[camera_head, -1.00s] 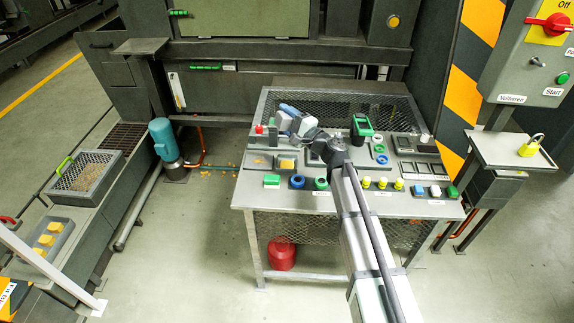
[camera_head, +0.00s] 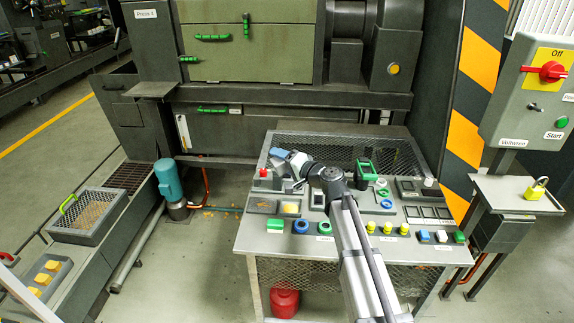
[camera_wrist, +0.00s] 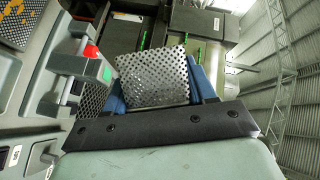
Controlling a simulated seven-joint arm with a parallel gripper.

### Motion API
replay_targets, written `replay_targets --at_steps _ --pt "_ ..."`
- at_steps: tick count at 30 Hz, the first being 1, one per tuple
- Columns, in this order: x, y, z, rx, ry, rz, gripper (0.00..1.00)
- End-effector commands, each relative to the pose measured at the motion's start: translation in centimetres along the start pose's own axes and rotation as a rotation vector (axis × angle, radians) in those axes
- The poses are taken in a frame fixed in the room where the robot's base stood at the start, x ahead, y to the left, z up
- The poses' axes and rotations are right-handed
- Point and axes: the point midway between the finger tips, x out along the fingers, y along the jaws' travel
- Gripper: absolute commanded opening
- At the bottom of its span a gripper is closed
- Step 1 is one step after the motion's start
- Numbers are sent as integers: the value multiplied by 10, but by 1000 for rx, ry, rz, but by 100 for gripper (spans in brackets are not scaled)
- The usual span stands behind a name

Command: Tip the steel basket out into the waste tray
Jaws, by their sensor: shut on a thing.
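My gripper (camera_head: 284,160) is over the back left part of the work table. Its blue fingers show in the wrist view on both sides of a bright perforated steel piece (camera_wrist: 153,76), which I take for the steel basket. The gripper is shut on it. The basket's inside and contents are hidden, and in the head view it is too small to make out clearly. A dark shallow tray (camera_head: 262,206) with a yellow piece lies at the table's left; I cannot tell whether it is the waste tray.
A mesh box (camera_head: 75,232) with a green handle and tan bits stands at the far left. A red button box (camera_head: 264,178) is close to the gripper. A green-framed device (camera_head: 366,172), rings and caps crowd the table (camera_head: 290,245). A mesh guard (camera_head: 330,150) runs behind.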

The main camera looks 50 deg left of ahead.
Motion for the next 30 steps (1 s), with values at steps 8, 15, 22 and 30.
replay_targets --at_steps 8,15,22,30 --pt "6 26 16 -435 6 184 24" --pt "2 60 14 -731 -41 264 24" --pt "-2 78 8 -966 -108 268 24" --pt "-3 79 8 -1168 -155 252 24"
